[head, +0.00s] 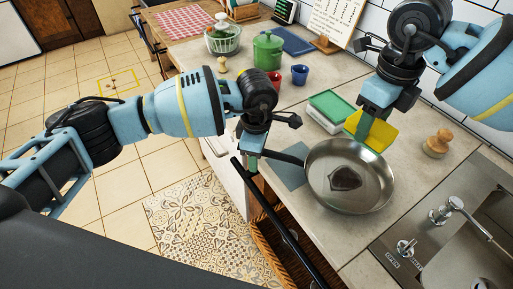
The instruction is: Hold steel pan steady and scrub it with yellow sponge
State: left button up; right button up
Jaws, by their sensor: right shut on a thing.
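The steel pan (378,187) rests on the grey counter near the sink, with a dark patch inside its base. Its dark handle (285,158) points left towards my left gripper (251,162), which is at the handle's end. The contact there is too small to make out, and I cannot tell if the jaws are closed. My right gripper (372,118) is shut on the yellow sponge (380,135), above the pan's far rim. The sponge is tilted and apart from the dark patch.
A green-topped white container (330,108) stands behind the pan. A wooden-knobbed brush (437,143) is to the right, and the sink with its tap (450,208) is at front right. A green canister (267,52), a red cup (274,80) and a blue cup (299,75) stand farther back.

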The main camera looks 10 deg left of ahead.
pick_arm(q)
grip_shut()
dwell(0.3)
dwell(1.0)
